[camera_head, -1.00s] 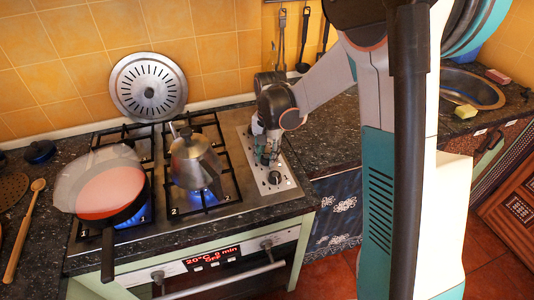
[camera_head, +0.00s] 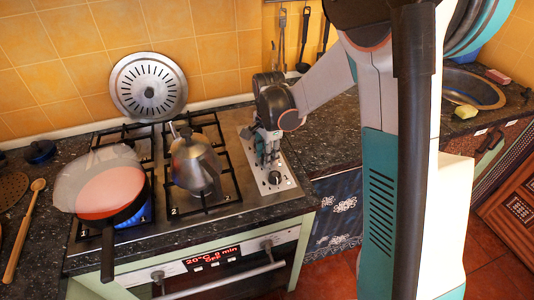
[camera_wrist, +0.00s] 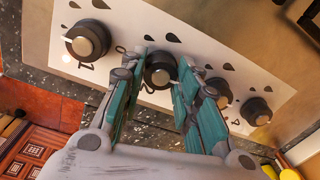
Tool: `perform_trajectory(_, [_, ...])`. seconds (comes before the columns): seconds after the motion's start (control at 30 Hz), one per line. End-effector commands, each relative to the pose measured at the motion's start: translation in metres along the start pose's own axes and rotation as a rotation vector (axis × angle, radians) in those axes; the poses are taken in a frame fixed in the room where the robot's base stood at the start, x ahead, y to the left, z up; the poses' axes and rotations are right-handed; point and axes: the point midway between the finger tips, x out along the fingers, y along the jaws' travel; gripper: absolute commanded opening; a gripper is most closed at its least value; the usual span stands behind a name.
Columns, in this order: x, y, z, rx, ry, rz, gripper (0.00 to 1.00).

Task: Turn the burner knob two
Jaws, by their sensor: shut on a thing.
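In the wrist view, burner knob two (camera_wrist: 160,76) is a round black knob with a metal cap on the pale control panel (camera_wrist: 120,20). My gripper (camera_wrist: 164,62) has its teal fingers on both sides of this knob and is shut on it. In the head view my gripper (camera_head: 267,157) reaches down onto the panel and hides the knob. The burner marked 2 lies under the metal kettle (camera_head: 194,164), and no flame shows there.
Knob one (camera_wrist: 88,40) is at the left; two more knobs, one (camera_wrist: 258,111) at the far right, sit close to the fingers. A frying pan (camera_head: 108,192) stands over a blue flame (camera_head: 134,217). A round metal disc (camera_head: 148,86) leans on the wall.

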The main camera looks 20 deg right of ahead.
Motion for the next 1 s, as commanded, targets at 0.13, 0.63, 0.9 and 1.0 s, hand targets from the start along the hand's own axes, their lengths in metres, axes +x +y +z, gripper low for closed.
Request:
perform_trajectory(0.13, [0.0,0.0,0.0,0.006,0.001,0.0,0.06])
perform_trajectory(0.63, [0.0,0.0,0.0,0.005,0.001,0.0,0.5])
perform_trajectory(0.9, [-0.004,0.0,0.0,0.005,0.0,0.0,0.5])
perform_trajectory(1.0, [-0.014,0.0,0.0,0.005,0.0,0.0,0.5])
